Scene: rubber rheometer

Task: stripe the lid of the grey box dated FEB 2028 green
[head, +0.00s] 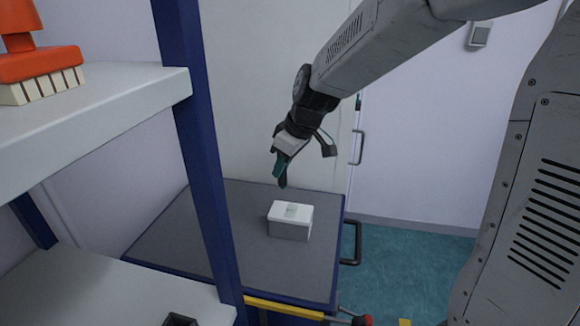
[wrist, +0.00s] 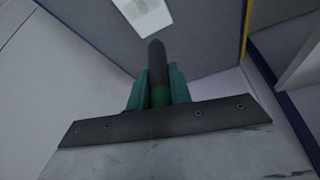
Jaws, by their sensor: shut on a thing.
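A small grey box (head: 288,229) with a white lid (head: 283,208) stands on the dark-topped cart. A pale patch shows on its lid, but I can read no date. The lid also shows in part at the top of the wrist view (wrist: 146,10). My gripper (head: 284,168) is above the box, slightly to its left in the head view, pointing down and clear of the lid. Its teal fingers are shut on a pen-like marker (wrist: 158,68) with a dark, rounded end and a green part between the fingers. I see no green stripe on the visible lid.
The cart (head: 190,230) has a grey top with blue edges and free room around the box. A blue-posted shelf (head: 110,115) stands close on the left, with an orange brush (head: 40,65) on it. A door handle (head: 359,147) is behind on the right.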

